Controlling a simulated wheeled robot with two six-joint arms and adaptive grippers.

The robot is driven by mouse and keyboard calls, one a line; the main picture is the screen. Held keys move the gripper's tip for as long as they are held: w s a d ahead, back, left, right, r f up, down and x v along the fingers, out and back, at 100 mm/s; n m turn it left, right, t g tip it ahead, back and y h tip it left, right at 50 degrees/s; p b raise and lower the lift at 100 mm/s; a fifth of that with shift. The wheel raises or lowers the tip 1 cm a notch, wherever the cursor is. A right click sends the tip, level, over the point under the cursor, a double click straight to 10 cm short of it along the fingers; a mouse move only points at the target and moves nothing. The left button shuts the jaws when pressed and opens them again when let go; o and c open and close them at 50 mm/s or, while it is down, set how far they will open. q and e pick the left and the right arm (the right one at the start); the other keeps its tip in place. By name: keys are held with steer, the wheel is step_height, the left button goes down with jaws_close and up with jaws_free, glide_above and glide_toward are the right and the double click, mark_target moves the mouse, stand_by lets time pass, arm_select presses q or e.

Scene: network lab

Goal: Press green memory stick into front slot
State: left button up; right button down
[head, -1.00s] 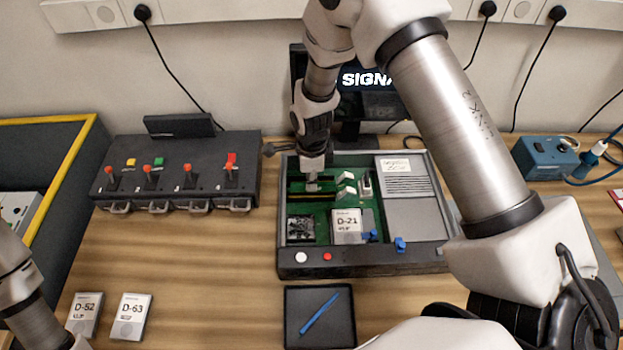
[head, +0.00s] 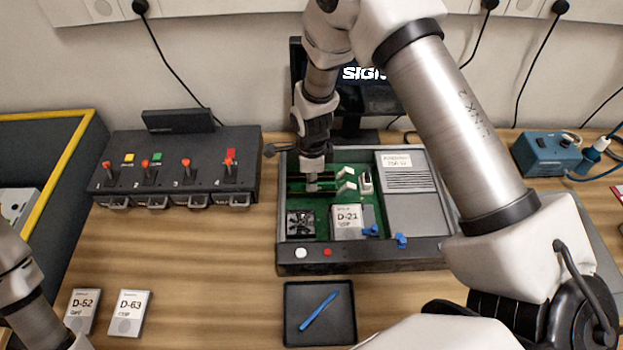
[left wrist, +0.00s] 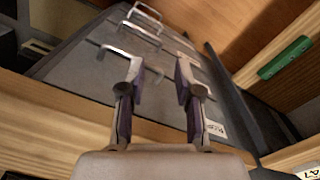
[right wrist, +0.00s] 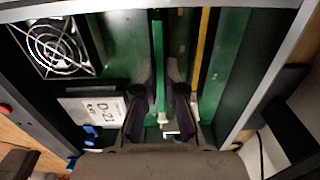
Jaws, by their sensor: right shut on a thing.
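The green memory stick (right wrist: 158,45) shows in the right wrist view as a narrow green strip running between my right fingers. My right gripper (right wrist: 161,78) is shut on it, low over the green board. In the head view the right gripper (head: 312,186) reaches down into the back left of the open case (head: 362,262). My fingers hide part of the stick, and I cannot tell how deep it sits in the slot. A yellow-edged strip (right wrist: 203,50) lies parallel beside it. My left gripper (left wrist: 158,80) is open and empty in the left wrist view.
The case also holds a fan (head: 300,224), a D-21 module (head: 347,220) and a drive cover. A dark tray (head: 342,333) with a blue tool (head: 318,311) lies in front. A switch box (head: 180,175) stands left. D-52 (head: 83,308) and D-63 (head: 129,312) cards lie front left.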

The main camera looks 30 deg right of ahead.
steer(key=shift+f, duration=0.45)
stand_by(0.9)
steer(key=c, duration=1)
jaws_free()
steer(key=shift+o, duration=0.2)
step_height(320, 180, up, 8)
steer(key=p, duration=0.6)
steer(key=shift+s, duration=0.1)
